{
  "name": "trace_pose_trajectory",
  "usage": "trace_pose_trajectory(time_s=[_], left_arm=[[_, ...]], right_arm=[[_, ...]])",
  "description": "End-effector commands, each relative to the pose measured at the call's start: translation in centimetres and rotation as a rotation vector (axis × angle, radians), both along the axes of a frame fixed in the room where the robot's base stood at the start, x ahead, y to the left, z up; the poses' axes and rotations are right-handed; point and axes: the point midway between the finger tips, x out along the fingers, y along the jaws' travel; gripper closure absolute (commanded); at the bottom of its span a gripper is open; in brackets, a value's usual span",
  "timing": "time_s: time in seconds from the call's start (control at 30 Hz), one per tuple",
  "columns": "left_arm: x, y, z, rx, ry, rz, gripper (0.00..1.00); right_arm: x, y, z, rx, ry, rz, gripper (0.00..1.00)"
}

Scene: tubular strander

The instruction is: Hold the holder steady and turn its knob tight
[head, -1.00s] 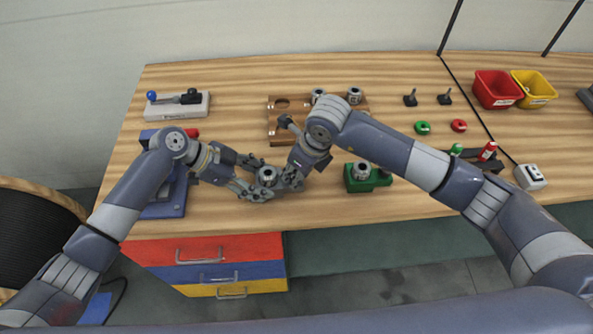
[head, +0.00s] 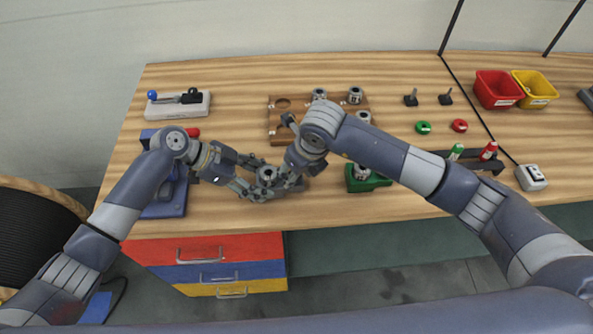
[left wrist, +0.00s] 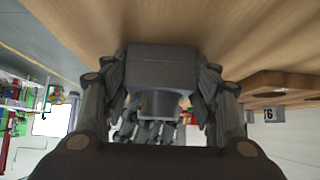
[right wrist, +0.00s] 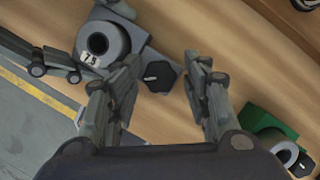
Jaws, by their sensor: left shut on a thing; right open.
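The holder (head: 267,173) is a grey block with a round collar, near the table's front edge. In the right wrist view the collar (right wrist: 103,40) bears a white number label and the black knob (right wrist: 160,77) sits on the block's side. My left gripper (head: 256,187) is shut on the holder; its fingers flank the dark block (left wrist: 162,62) in the left wrist view. My right gripper (head: 289,178) is open at the holder's right side. In the right wrist view its fingers (right wrist: 164,68) stand either side of the knob, with a visible gap at the right finger.
A green block (head: 372,184) stands right of my right gripper. A wooden rack (head: 281,127) with several grey collars lies behind. A blue fixture (head: 170,200) stands left. Red (head: 494,90) and yellow (head: 535,90) bins are far right. The front edge is close.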

Motion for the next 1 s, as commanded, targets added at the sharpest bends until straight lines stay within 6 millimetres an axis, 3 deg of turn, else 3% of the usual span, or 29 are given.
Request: trace_pose_trajectory(time_s=[0.27,0.7,1.0], left_arm=[[0.0,-0.1,0.1,-0.004,0.001,0.001,0.95],[0.0,-0.1,0.0,-0.003,0.001,0.001,0.95],[0.0,-0.1,0.0,-0.003,0.001,0.001,0.95]], right_arm=[[-0.1,0.0,0.1,0.001,0.002,0.002,0.55],[-1.0,-0.7,4.1,-0.001,-0.001,0.002,0.55],[-1.3,-0.9,4.8,0.0,0.001,0.0,0.55]])
